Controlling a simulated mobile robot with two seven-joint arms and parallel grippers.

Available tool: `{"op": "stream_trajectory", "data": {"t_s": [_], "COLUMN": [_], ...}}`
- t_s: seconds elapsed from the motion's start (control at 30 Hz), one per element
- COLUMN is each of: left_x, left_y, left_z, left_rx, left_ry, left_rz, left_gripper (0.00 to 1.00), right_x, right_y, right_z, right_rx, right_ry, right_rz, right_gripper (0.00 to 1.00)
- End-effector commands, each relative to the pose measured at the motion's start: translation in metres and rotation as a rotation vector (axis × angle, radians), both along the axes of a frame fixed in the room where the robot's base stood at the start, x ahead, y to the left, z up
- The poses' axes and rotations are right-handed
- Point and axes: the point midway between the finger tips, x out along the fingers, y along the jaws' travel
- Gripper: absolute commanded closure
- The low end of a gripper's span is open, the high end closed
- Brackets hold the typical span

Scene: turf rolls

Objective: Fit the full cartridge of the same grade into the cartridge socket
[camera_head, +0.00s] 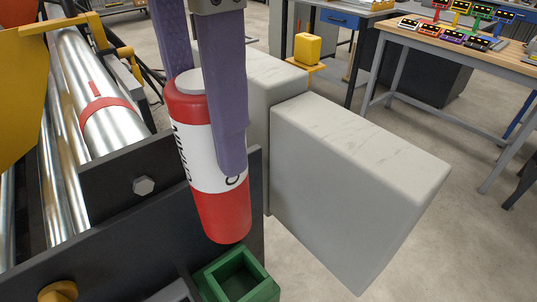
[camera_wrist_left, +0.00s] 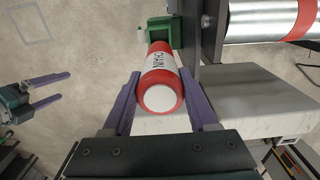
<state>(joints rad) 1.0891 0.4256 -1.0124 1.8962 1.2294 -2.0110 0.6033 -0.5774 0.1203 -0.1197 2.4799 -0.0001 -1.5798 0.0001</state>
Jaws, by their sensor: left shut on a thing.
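My left gripper (camera_head: 208,112) is shut on a red and white cartridge (camera_head: 222,208), with one purple finger on each side. The cartridge is nearly upright, with a pale cap on top. In the left wrist view the cartridge (camera_wrist_left: 158,70) shows the word CHAIN on its white band. A green square socket (camera_head: 206,279) is at the bottom of the head view, its opening visible, just below the cartridge's lower end. The socket (camera_wrist_left: 158,33) also shows beyond the cartridge's far end in the left wrist view. My right gripper (camera_wrist_left: 68,88) is open and empty there.
A dark metal frame (camera_head: 110,232) with steel rollers (camera_head: 98,105) stands left of the cartridge. Large grey blocks (camera_head: 360,160) stand to its right. A yellow container (camera_head: 307,48) and a wooden table (camera_head: 470,62) with small coloured devices are farther back.

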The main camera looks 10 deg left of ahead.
Motion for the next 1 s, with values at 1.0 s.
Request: {"op": "stream_trajectory", "data": {"t_s": [1.0], "left_x": [0.000], "left_y": [0.000], "left_z": [-0.176], "left_rx": [-0.001], "left_ry": [-0.003], "left_rz": [0.001], "left_gripper": [1.00], "right_x": [-0.001], "right_y": [0.000], "right_z": [-0.033], "right_rx": [0.000], "right_ry": [0.004], "right_rz": [0.000], "right_gripper": [0.06]}}
